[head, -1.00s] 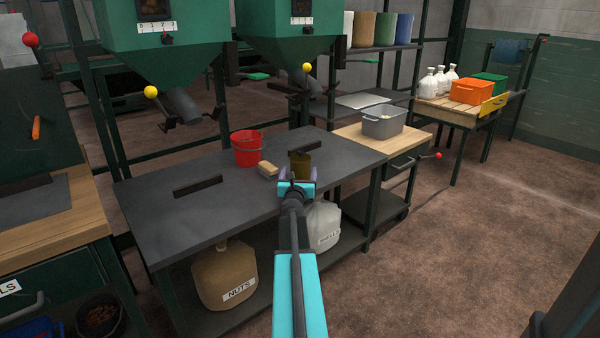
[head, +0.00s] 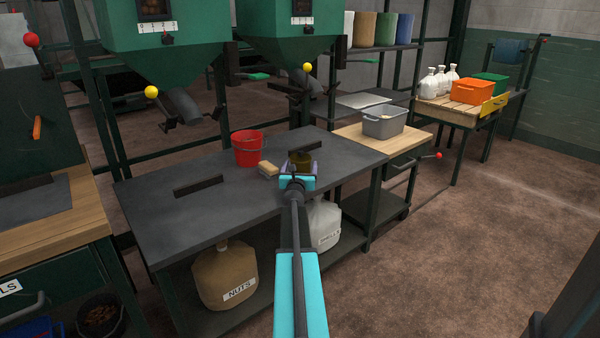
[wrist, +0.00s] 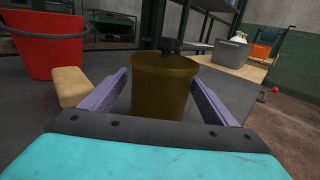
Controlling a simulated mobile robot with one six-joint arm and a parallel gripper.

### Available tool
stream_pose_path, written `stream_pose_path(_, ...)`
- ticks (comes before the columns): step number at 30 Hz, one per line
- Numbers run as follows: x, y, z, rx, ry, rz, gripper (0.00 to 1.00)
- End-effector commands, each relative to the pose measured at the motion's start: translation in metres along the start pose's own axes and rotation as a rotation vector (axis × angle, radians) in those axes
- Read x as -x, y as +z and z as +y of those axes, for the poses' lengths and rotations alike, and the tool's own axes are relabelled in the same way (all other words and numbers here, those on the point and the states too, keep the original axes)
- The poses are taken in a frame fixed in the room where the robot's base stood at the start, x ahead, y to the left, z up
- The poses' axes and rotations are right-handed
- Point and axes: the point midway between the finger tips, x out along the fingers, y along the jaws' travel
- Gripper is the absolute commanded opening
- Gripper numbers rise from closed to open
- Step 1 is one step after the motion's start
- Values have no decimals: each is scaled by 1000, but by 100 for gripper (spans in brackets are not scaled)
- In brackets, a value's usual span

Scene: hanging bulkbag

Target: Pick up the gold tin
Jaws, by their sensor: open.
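The gold tin (wrist: 160,88) stands upright on the dark bench top. In the head view the tin (head: 300,158) shows just beyond my gripper (head: 299,170), which partly hides it. In the wrist view my gripper (wrist: 160,98) is open, with one purple finger on each side of the tin. The tin's lower part is hidden behind the gripper's dark edge. I cannot tell whether either finger touches it.
A red bucket (head: 246,148) and a tan block (head: 268,169) are left of the tin. Slots (head: 198,186) open in the dark bench top (head: 150,210). A grey bin (head: 384,125) stands on the wooden top at right. Green hoppers (head: 170,50) hang above.

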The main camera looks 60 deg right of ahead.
Motion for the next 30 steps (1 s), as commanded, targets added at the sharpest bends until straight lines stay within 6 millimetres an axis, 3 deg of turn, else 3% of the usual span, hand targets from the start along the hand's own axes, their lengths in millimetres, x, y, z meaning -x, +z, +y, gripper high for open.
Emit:
stream_pose_path(17,-1,0,-1,0,-1,0,81)
stream_pose_path(29,-1,1,-1,0,-2,-2,17)
stream_pose_path(30,-1,1,-1,0,-2,-1,16)
